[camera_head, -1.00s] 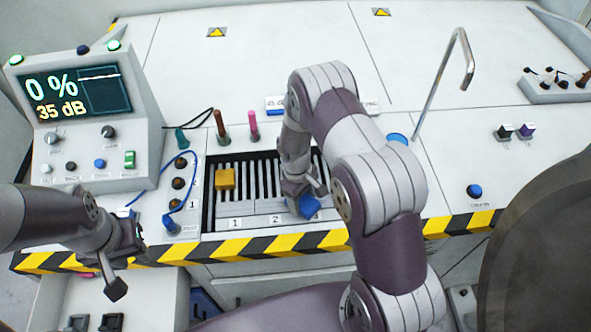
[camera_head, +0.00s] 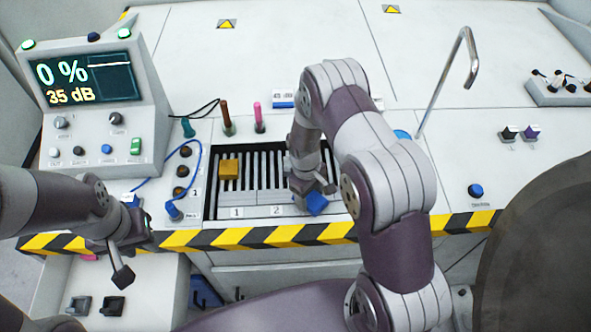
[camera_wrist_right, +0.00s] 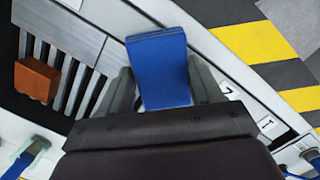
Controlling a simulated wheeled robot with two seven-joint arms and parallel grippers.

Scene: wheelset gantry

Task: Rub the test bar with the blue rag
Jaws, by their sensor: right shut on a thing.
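The blue rag (camera_head: 317,204), a small folded block, is between the jaws of my right gripper (camera_head: 312,190). The right wrist view shows the blue rag (camera_wrist_right: 160,68) gripped between both fingers (camera_wrist_right: 163,92). It is at the front of the slotted tray, right of the number 2 label. A plain light-grey bar (camera_head: 250,198), which looks like the test bar, lies along the front of the slots. I cannot tell whether the rag touches it. My left gripper (camera_head: 123,274) hangs left of the tray, away from the rag; its jaw opening is unclear.
A yellow-orange block (camera_head: 228,169) sits on the slots at left. A display console (camera_head: 100,100) reading 0 % and 35 dB stands at the left, with a blue cable (camera_head: 199,165) beside it. A metal spout (camera_head: 445,85) rises at right.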

